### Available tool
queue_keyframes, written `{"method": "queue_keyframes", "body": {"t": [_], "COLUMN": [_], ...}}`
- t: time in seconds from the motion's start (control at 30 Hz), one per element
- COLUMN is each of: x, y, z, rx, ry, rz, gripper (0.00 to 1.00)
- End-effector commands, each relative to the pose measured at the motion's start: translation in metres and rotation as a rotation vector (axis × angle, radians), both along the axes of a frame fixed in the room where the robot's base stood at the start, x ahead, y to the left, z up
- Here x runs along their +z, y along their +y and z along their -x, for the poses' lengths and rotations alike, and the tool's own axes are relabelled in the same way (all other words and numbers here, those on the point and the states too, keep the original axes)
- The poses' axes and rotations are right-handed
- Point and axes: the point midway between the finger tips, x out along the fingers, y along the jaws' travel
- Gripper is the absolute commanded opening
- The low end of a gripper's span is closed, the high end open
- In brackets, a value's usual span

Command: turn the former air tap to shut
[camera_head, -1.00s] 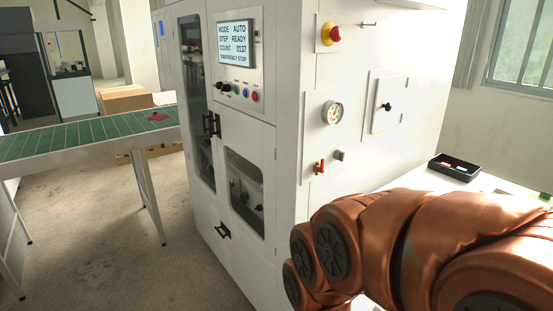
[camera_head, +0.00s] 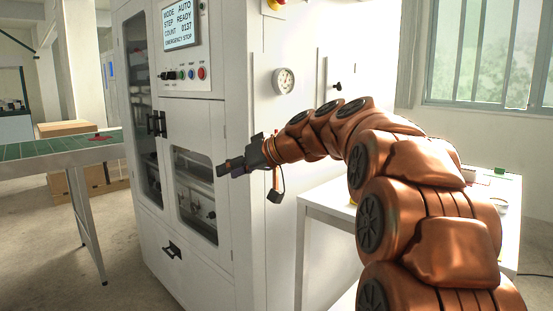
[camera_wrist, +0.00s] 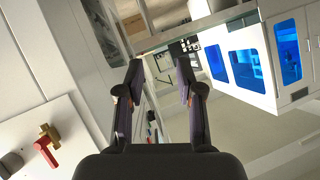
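The former air tap (camera_wrist: 47,145), with a red and a brass-coloured part, shows at the lower left of the wrist view on a pale panel. My arm hides it in the head view. My gripper (camera_wrist: 159,66) is open and empty, its two dark fingers apart, and the tap lies outside them to the left. In the head view my gripper (camera_head: 230,167) is in front of the white former (camera_head: 247,220), near its front corner, pointing left.
The former's round gauge (camera_head: 283,81) sits above my arm. A dark grey knob (camera_wrist: 11,163) is beside the tap. A white table (camera_head: 318,197) stands right of the former, partly behind my arm. A green conveyor (camera_head: 55,145) is at the left.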

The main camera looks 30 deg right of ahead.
Motion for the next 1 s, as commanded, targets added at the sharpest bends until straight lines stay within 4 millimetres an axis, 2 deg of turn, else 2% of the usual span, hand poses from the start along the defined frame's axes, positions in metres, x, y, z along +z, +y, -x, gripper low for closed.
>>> {"method": "queue_keyframes", "body": {"t": [0.03, 0.2, 0.3, 0.4, 0.5, 0.67, 1.0], "x": [-0.007, 0.019, 0.032, 0.045, 0.051, 0.058, 0.058], "y": [-0.027, -0.103, -0.141, -0.168, -0.185, -0.193, -0.184], "z": [-0.009, -0.022, -0.020, -0.014, -0.010, -0.012, -0.055], "rx": [-0.024, -0.087, -0.122, -0.149, -0.166, -0.175, -0.177], "ry": [-0.073, -0.302, -0.410, -0.494, -0.541, -0.569, -0.566], "rz": [0.010, 0.064, 0.103, 0.141, 0.164, 0.181, 0.179], "gripper": [0.36, 0.36, 0.36, 0.36, 0.36, 0.36, 0.36]}}
